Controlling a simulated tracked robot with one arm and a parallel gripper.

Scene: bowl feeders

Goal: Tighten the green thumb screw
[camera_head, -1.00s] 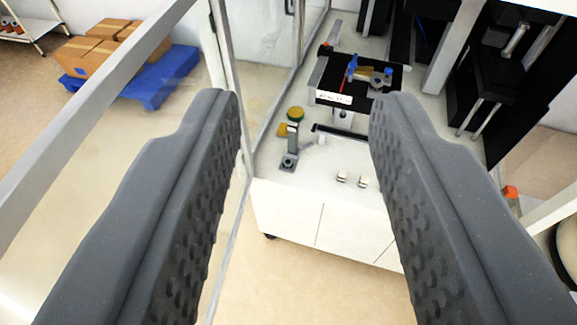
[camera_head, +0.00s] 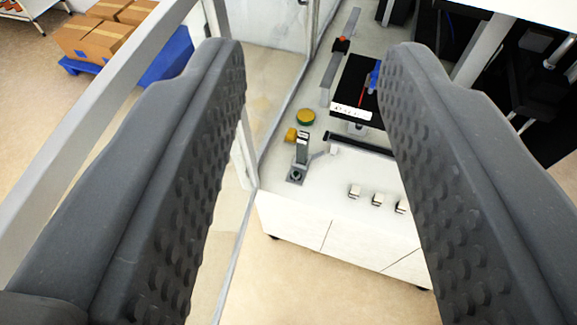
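My gripper (camera_head: 312,50) is open, its two dark grey padded fingers wide apart with nothing between the pads. Ahead and below, in the gap, is a light worktop (camera_head: 310,205) on a white cabinet. The right finger hides part of the worktop's right side.
A grey upright part (camera_head: 301,150) and a yellow block stand near the knob. A black plate (camera_head: 358,90) lies behind. Several small pale blocks (camera_head: 377,199) sit near the front edge. A metal frame post (camera_head: 100,85) and clear panels run along the left. Boxes on a blue pallet (camera_head: 170,62) stand beyond.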

